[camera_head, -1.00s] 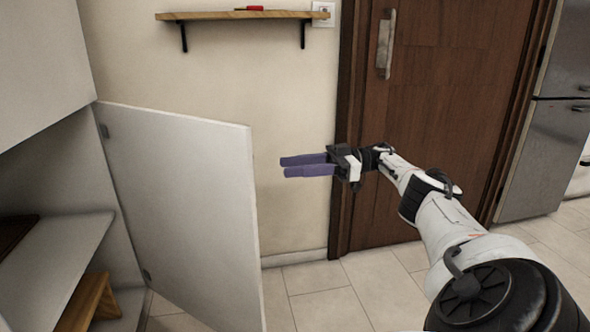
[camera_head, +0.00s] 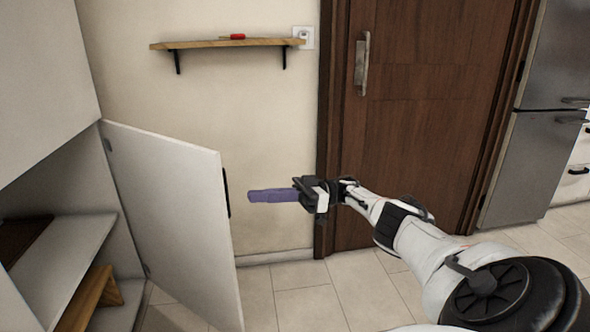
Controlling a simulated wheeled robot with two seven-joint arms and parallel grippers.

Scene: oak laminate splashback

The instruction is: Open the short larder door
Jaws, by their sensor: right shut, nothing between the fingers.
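The short larder door (camera_head: 175,220) is a white panel at the left of the head view. It stands swung well out from its cabinet, with the shelves inside showing. A dark handle (camera_head: 226,193) shows at its free edge, on the outer face. My right gripper (camera_head: 250,196) has purple fingers, which are shut and empty. They point left towards the door's handle side, with a gap between the fingertips and the handle in the picture. My left gripper is not in view.
Inside the cabinet are a white shelf (camera_head: 75,255) and a wooden item (camera_head: 92,298). A wooden wall shelf (camera_head: 225,43) holds a small red object. A brown room door (camera_head: 420,110) and a steel fridge (camera_head: 540,130) stand to the right. Tiled floor (camera_head: 300,295) is clear between.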

